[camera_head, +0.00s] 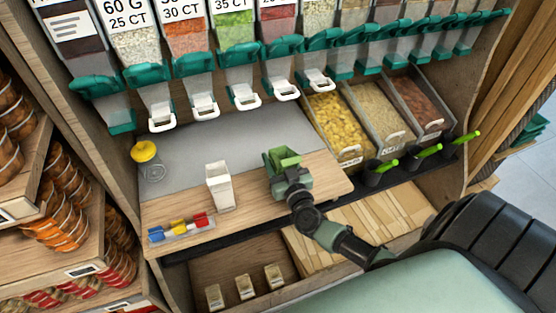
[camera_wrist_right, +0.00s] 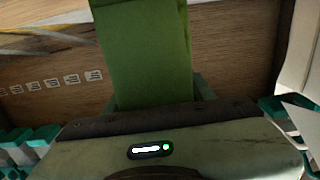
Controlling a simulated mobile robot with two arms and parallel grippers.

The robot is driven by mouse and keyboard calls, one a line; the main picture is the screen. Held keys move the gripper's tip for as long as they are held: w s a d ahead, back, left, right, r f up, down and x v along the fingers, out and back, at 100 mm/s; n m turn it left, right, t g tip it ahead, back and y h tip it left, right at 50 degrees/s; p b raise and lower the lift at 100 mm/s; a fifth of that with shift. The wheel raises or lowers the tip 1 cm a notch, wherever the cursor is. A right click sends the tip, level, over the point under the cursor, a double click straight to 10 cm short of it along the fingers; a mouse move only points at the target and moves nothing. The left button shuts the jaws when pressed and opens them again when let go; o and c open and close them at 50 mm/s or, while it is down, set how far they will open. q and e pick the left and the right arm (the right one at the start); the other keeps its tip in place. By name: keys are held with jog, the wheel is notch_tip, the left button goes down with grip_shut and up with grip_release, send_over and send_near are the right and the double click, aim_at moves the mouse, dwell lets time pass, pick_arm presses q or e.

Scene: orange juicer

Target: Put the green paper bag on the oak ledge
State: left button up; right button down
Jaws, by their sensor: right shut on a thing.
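The green paper bag (camera_head: 281,157) is in my right gripper (camera_head: 288,176), over the right part of the oak ledge (camera_head: 255,203). The bag looks roughly upright with its open top showing. I cannot tell whether its bottom touches the ledge, because the gripper covers its lower part. In the right wrist view the green bag (camera_wrist_right: 145,45) rises from between the fingers of the gripper (camera_wrist_right: 155,97), which is shut on it. My left gripper is not in view.
A white paper bag (camera_head: 219,187) stands on the ledge left of the green bag. A clip rack (camera_head: 180,228) lies at the ledge's left front. A yellow-topped item (camera_head: 144,151) is behind it. Bins of dry goods (camera_head: 340,118) and scoops are at right; dispensers (camera_head: 245,93) hang above.

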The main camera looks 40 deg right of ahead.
jog(key=c, duration=0.6)
grip_release()
jog(key=shift+o, duration=0.2)
jog(key=shift+s+r, duration=0.15)
jog(key=shift+s, duration=0.05)
jog(key=v, duration=1.1)
jog(key=shift+s, duration=0.35)
